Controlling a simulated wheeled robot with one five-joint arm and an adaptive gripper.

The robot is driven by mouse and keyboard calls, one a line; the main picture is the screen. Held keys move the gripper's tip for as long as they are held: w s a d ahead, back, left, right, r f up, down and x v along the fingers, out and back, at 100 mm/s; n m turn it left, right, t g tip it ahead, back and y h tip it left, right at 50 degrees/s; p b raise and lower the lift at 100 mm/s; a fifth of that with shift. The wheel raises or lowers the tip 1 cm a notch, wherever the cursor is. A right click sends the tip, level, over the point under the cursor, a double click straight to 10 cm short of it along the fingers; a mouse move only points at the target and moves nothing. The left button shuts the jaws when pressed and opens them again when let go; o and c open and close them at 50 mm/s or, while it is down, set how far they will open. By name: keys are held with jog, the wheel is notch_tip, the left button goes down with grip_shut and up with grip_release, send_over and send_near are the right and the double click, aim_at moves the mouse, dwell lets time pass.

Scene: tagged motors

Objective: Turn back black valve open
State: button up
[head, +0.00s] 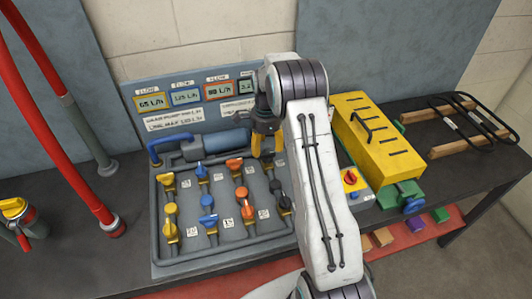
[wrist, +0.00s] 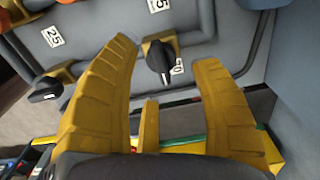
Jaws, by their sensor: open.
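The back black valve (wrist: 160,62) shows in the wrist view as a black handle on a yellow body, between my two yellow fingers. Its handle points down the picture there. In the head view the back black valve (head: 275,187) is at the right of the panel, below my gripper (head: 263,148). My gripper (wrist: 165,52) is open, with a gap on each side of the handle and no visible contact. The front black valve (wrist: 46,92) is left of the fingers in the wrist view. In the head view the front black valve (head: 284,203) is partly beside my arm.
Orange valves (head: 242,193) and blue valves (head: 207,201) stand close by on the grey panel (head: 165,262). A blue-grey motor (head: 228,141) and flow displays (head: 185,97) are behind. A yellow box (head: 378,140) stands to the right.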

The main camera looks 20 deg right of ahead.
aim_at(266, 153)
jog(key=shift+f+p, duration=0.3)
jog(key=shift+f, duration=1.75)
jog(key=shift+c, duration=0.3)
jog(key=shift+r, duration=0.1)
grip_shut()
